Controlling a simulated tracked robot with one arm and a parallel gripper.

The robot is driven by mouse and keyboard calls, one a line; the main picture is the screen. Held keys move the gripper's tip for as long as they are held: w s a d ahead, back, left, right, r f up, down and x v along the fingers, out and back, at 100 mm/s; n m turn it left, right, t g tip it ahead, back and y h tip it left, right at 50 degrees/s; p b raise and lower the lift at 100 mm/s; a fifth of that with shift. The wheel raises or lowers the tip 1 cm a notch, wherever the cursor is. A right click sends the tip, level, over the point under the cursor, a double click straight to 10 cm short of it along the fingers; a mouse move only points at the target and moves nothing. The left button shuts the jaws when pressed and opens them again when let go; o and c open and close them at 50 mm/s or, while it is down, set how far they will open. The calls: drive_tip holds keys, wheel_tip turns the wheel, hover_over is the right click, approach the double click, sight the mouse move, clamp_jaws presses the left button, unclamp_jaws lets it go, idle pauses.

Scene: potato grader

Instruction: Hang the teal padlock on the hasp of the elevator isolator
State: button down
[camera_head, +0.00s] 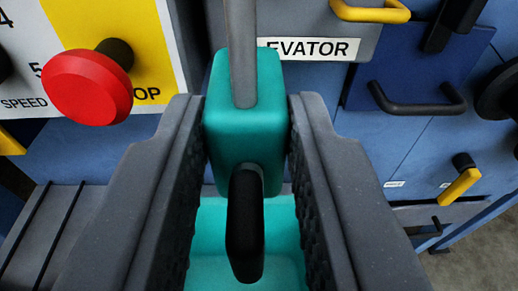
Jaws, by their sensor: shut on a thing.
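My gripper (246,128) is shut on the teal padlock (225,75), with one ribbed jaw on each side of its body. The padlock is upright, its grey metal shackle rising out of the top of the picture. A black key-like piece (245,225) sticks out of its near face. Behind it is a grey panel with a label ending in "EVATOR" (320,48), partly covered by the padlock. A yellow handle (372,13) is on that panel at upper right. I cannot make out the hasp, nor whether the shackle touches anything.
A red mushroom button (88,88) juts out at left on a yellow and white panel. At right are a dark blue panel (420,75) with a black pull handle (418,104) and a lower yellow lever (459,186). A teal surface (210,235) shows below the padlock.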

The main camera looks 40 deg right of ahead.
drive_tip(key=shift+r+b+x, duration=0.2)
drive_tip(key=shift+r+x, duration=0.05)
drive_tip(key=shift+x, duration=1.15)
drive_tip(key=shift+r+b+x, duration=0.15)
drive_tip(key=shift+r+x, duration=0.05)
drive_tip(key=shift+x, duration=1.25)
drive_tip(key=shift+f, duration=0.65)
drive_tip(key=c, duration=1.1)
unclamp_jaws()
